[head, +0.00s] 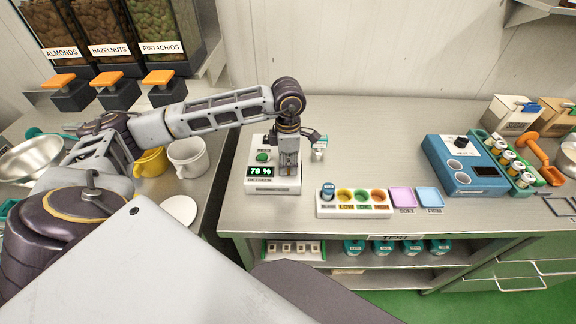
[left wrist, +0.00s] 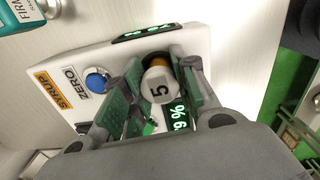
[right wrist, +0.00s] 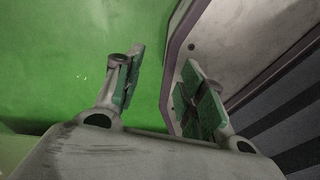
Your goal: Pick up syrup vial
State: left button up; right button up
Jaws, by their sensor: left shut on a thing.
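My left gripper (head: 289,168) points down over the white meter (head: 272,183) that reads 78 %, at the left end of the steel counter. In the left wrist view its green-padded fingers (left wrist: 158,98) are shut on a small syrup vial (left wrist: 158,86) with a white top marked 5 and an amber band. The fingers hide much of the vial, and I cannot tell whether it touches the meter. In the head view the gripper hides it. My right gripper (right wrist: 160,90) is open and empty, with green floor under part of it.
A blue device (head: 463,167) with a green rack (head: 527,181) of several small vials stands at the right. A white strip (head: 325,208) with coloured wells lies in front. Yellow (head: 150,163) and white (head: 188,156) mugs stand left.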

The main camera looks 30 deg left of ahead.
aim_at(288, 160)
pick_arm(q)
jog(key=shift+r, duration=0.1)
notch_tip(288, 160, up, 8)
jog(key=shift+r+b, duration=0.25)
jog(key=shift+b, duration=0.15)
jog(key=shift+r, duration=0.65)
pick_arm(e)
jog(key=shift+d+f, duration=0.4)
jog(key=shift+d, duration=0.15)
